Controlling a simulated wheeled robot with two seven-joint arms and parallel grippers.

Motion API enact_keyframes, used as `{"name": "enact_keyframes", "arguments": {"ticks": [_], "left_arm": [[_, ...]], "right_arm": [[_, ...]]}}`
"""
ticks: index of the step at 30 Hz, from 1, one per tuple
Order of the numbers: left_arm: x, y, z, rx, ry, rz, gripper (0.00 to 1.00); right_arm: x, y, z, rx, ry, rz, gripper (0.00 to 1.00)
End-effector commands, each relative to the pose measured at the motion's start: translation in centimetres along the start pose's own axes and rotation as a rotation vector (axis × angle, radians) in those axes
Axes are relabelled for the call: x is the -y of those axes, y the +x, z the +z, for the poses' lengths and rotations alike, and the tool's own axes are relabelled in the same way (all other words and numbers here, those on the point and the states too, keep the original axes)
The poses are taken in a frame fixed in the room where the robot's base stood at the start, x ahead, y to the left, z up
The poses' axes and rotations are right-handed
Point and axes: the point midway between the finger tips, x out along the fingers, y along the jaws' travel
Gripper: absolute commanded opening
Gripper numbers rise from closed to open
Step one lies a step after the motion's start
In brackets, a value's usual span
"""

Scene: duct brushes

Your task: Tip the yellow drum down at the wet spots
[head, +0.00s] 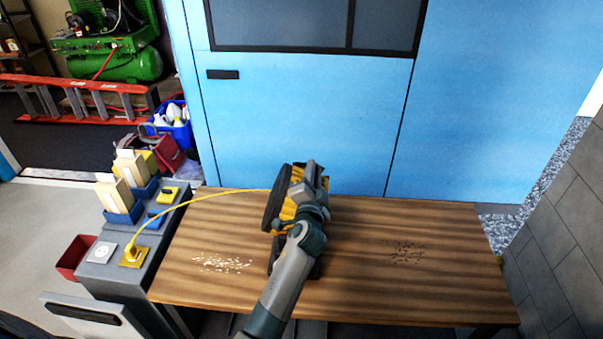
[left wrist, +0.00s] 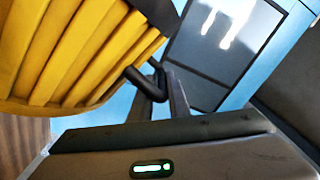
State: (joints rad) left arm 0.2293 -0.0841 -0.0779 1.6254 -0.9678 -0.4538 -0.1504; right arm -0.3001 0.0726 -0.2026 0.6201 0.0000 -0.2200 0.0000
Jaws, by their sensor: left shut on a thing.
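The yellow drum (head: 288,208) has a ribbed yellow body and a dark round face turned to the left. It is on edge over the middle of the wooden table (head: 360,285); whether it touches the top is hidden by my arm. My left gripper (head: 312,205) is shut on the drum's dark handle. In the left wrist view the yellow ribs (left wrist: 75,50) fill the upper left, and the dark handle (left wrist: 145,82) runs to the fingers (left wrist: 162,98). Pale specks (head: 222,263) lie on the table's left, dark specks (head: 408,251) on its right. My right gripper is out of view.
A yellow cord (head: 205,195) runs from the drum to a yellow plug (head: 131,255) on a grey cabinet (head: 150,237) at the left. Blue trays (head: 123,214) with pale yellow blocks stand on it. A blue panelled wall (head: 300,120) rises behind the table. The table's right side is open.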

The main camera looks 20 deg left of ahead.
Motion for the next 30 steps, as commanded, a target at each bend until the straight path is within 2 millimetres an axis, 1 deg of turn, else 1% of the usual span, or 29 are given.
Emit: {"name": "enact_keyframes", "arguments": {"ticks": [1, 7, 12, 22, 23, 24, 25, 30], "left_arm": [[-0.7, 0.0, -0.1, 0.001, 0.029, 0.002, 0.0], [-1.6, 0.0, -0.6, 0.005, 0.105, 0.004, 0.0], [-1.8, 0.0, -0.7, 0.006, 0.127, 0.005, 0.0], [-1.9, -0.1, -0.7, 0.007, 0.13, 0.005, 0.0], [-1.9, -0.1, -0.7, 0.008, 0.13, 0.006, 0.18], [-1.9, -0.1, -0.7, 0.007, 0.129, 0.005, 0.28], [-1.8, -0.1, -0.7, 0.007, 0.129, 0.005, 0.29], [-1.7, 0.0, -0.8, 0.005, 0.128, 0.003, 0.29]], "right_arm": [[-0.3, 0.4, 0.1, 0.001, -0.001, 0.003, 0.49], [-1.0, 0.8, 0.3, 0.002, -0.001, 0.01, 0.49], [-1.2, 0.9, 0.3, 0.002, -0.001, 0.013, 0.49], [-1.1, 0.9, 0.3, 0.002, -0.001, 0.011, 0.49], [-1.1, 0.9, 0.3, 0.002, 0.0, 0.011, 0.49], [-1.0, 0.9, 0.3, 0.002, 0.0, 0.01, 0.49], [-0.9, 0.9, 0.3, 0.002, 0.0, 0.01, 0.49], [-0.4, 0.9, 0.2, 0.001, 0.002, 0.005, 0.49]]}}
